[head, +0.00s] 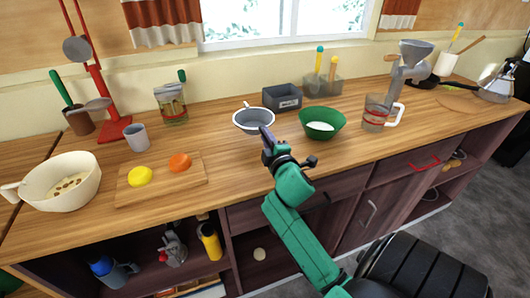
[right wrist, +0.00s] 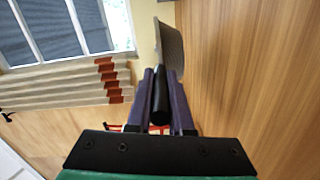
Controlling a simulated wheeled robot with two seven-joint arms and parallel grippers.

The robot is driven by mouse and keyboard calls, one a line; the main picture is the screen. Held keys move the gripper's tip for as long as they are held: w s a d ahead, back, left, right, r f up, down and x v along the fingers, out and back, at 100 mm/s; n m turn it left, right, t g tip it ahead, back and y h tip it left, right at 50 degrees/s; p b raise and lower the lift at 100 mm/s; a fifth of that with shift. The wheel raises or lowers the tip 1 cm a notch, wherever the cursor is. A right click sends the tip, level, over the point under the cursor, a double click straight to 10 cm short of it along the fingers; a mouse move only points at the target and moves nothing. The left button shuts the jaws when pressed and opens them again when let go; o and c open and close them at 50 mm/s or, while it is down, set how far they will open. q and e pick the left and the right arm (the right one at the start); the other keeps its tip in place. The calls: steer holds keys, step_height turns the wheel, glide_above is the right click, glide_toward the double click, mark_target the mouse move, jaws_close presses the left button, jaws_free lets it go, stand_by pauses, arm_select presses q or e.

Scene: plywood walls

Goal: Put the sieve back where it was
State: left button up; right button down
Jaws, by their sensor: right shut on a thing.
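The sieve (head: 253,121) has a pale rim, a grey bowl and a small loop at its far side. My right gripper (head: 267,140) is shut on its dark handle, in front of the bowl in the head view. In the right wrist view the fingers (right wrist: 160,98) close around the black handle, and the grey mesh bowl (right wrist: 173,48) extends beyond them. The sieve appears over the middle of the counter; I cannot tell its exact height. My left gripper is not in view.
A green bowl (head: 322,123) is right of the sieve, and a dark grey box (head: 282,98) behind it. A red stand (head: 95,75) with hanging utensils is at left. A cutting board (head: 160,190) holds yellow and orange pieces. The wooden counter (head: 225,160) is bare between board and sieve.

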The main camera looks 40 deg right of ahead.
step_height(320, 180, down, 5)
steer(key=shift+w+d+r+b, duration=0.1)
steer(key=shift+r+b, duration=0.1)
steer(key=shift+b, duration=0.25)
steer(key=shift+f, duration=0.15)
steer(key=c, duration=0.8)
jaws_free()
steer(key=shift+r, duration=0.2)
